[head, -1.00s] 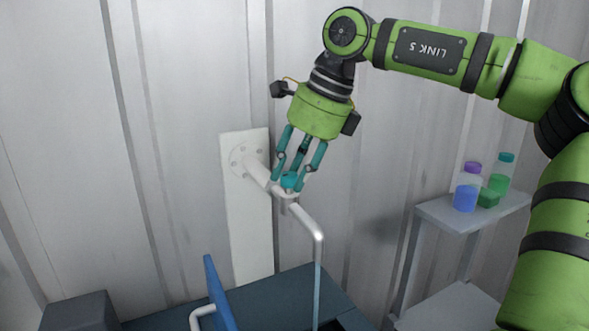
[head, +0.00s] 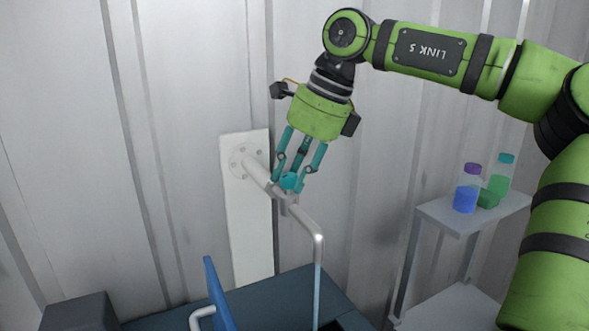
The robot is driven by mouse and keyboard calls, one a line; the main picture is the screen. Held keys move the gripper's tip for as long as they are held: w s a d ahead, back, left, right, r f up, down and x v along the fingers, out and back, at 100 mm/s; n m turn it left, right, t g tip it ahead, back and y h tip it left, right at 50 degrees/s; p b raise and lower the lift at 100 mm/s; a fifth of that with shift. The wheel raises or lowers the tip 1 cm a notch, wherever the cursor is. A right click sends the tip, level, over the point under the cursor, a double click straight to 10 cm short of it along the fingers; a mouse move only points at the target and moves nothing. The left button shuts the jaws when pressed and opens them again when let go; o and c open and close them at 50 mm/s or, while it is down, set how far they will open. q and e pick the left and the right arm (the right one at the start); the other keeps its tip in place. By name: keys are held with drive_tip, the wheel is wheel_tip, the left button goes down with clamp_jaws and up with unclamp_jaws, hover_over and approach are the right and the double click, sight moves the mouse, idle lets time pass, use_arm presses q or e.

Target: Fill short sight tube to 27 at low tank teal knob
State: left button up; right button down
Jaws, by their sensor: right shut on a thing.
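The teal knob (head: 290,181) sits on a valve on a white pipe (head: 303,219) that comes out from the wall. My right gripper (head: 291,184) reaches down from above, and its teal fingers are shut on the knob. The fingers partly cover it. The pipe bends down at its right end, and a thin pale blue stream (head: 317,291) runs straight down from it into a dark opening at the bottom edge. I cannot make out a sight tube or any scale reading. My left gripper is out of view.
A white backing plate (head: 247,225) holds the pipe's flange. Below are a dark blue-grey top (head: 280,294), an upright blue panel (head: 220,295) and a dark grey box (head: 79,312). A shelf (head: 452,214) at right carries a blue-filled bottle (head: 466,197) and green-filled containers.

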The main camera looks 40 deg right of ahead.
drive_tip(key=c, duration=1)
unclamp_jaws()
drive_tip(key=shift+w+r, duration=0.2)
drive_tip(key=shift+r, duration=0.1)
drive_tip(key=shift+w+f, duration=0.1)
drive_tip(key=shift+f, duration=0.05)
drive_tip(key=v, duration=1.2)
